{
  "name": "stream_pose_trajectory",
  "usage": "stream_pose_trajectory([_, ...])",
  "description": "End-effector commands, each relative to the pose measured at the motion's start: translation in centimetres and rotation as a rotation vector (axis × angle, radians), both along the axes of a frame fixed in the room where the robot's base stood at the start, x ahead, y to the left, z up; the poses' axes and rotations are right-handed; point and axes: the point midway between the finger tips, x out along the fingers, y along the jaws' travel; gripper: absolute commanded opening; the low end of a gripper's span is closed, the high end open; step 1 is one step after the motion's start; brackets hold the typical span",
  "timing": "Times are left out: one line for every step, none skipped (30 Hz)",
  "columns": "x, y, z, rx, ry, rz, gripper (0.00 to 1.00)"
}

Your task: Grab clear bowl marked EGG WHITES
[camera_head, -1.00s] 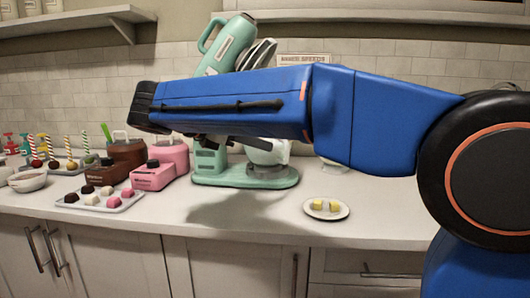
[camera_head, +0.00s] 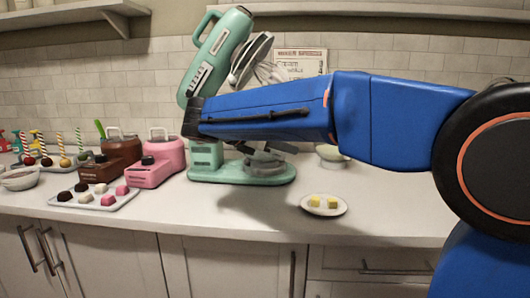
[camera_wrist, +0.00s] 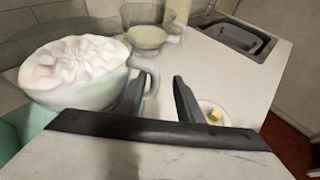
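A clear bowl (camera_wrist: 148,36) with pale contents and a side handle stands at the top middle of the wrist view; I cannot read any marking. A pale bowl, probably the same one, shows partly below my arm (camera_head: 332,154) in the head view, right of the mixer. My gripper (camera_wrist: 160,78) is open, with its two dark fingers apart. A large bowl heaped with white whipped stuff (camera_wrist: 75,68) is close at left; its handle (camera_wrist: 152,75) overlaps the gap by the left finger. Whether they touch is unclear. In the head view my gripper (camera_head: 268,148) is over the mixer base.
The green stand mixer (camera_head: 240,170) has its head (camera_head: 215,55) tilted up, with a whisk (camera_head: 252,58) beside my forearm. A plate with yellow pieces (camera_head: 306,207) lies to the right front. A tray of cubes (camera_head: 130,196) is at left. The front counter is mostly clear.

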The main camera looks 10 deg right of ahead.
Motion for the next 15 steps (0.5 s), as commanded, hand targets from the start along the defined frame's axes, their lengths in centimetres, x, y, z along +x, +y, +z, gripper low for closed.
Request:
stream_pose_trajectory([0.1,-0.1,-0.1,0.0,0.0,0.0,0.33])
stream_pose_trajectory([0.1,-0.2,-0.1,0.0,0.0,0.0,0.33])
stream_pose_trajectory([0.2,-0.3,-0.1,0.0,0.0,0.0,0.33])
stream_pose_trajectory([0.3,-0.4,-0.2,0.0,0.0,0.001,0.33])
stream_pose_trajectory([0.4,-0.5,-0.3,0.0,0.0,0.0,0.33])
stream_pose_trajectory([0.6,-0.7,-0.4,0.0,0.0,0.0,0.33])
stream_pose_trajectory([0.8,-0.9,-0.5,0.0,0.0,-0.001,0.33])
stream_pose_trajectory([1.0,-1.2,-0.6,0.0,0.001,-0.002,0.33])
stream_pose_trajectory([1.3,-1.6,-0.8,0.0,0.001,-0.002,0.33])
stream_pose_trajectory([1.5,-1.9,-1.0,0.0,0.001,-0.002,0.33])
stream_pose_trajectory([1.8,-2.2,-1.1,-0.001,0.002,-0.001,0.33])
stream_pose_trajectory([2.1,-2.6,-1.3,0.0,0.001,-0.003,0.33])
stream_pose_trajectory([2.3,-3.0,-1.5,0.0,0.001,-0.003,0.33])
stream_pose_trajectory([2.4,-3.3,-1.6,0.001,0.001,-0.002,0.33])
stream_pose_trajectory([2.6,-3.6,-1.8,0.001,0.001,-0.002,0.33])
